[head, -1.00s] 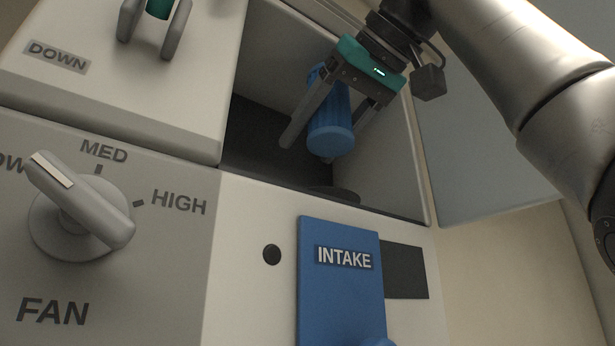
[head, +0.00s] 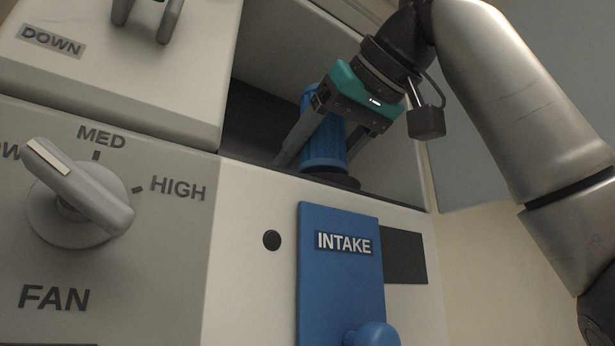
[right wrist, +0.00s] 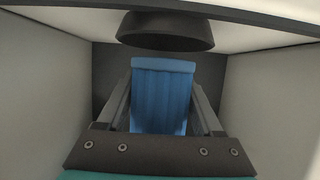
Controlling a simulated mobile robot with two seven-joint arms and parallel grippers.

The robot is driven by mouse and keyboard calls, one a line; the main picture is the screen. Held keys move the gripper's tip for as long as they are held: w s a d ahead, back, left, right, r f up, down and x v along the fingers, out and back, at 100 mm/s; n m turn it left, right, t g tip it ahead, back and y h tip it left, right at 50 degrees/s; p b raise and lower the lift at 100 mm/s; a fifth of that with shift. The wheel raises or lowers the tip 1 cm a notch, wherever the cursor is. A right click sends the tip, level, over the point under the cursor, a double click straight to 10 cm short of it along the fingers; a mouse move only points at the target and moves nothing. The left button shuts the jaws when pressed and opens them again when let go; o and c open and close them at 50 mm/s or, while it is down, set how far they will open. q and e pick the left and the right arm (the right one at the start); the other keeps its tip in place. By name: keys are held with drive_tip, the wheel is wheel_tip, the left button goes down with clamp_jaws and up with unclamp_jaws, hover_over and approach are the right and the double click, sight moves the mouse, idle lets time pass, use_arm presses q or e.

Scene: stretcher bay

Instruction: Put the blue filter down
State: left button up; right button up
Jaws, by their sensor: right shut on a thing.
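The blue filter (head: 323,148) is a ribbed blue cylinder. It stands roughly upright inside the open recess, low down by the front edge. My right gripper (head: 318,158) is shut on it, with one finger on each side. In the right wrist view the filter (right wrist: 162,95) lies between the two fingers (right wrist: 160,115). A dark round seat (head: 335,180) is just below the filter's lower end; it also shows in the right wrist view (right wrist: 165,32). I cannot tell whether the filter touches it. My left gripper is not in view.
The recess walls (head: 395,165) stand close around the gripper. Below is a panel with a blue INTAKE slide (head: 340,285) and its knob (head: 372,335). A grey FAN dial (head: 80,195) is at the left. A grey handle (head: 150,12) is above a DOWN label.

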sight(339, 141)
drive_tip(key=shift+w+f, duration=0.2)
drive_tip(key=shift+f, duration=0.7)
drive_tip(key=shift+a, duration=0.1)
drive_tip(key=shift+f, duration=0.35)
drive_tip(key=o, duration=1.5)
drive_tip(key=shift+s+r, duration=0.15)
drive_tip(key=shift+r, duration=0.35)
drive_tip(key=b+v, duration=0.1)
drive_tip(key=v, duration=1)
drive_tip(key=shift+s+d+r, duration=0.1)
drive_tip(key=shift+s+d, duration=0.2)
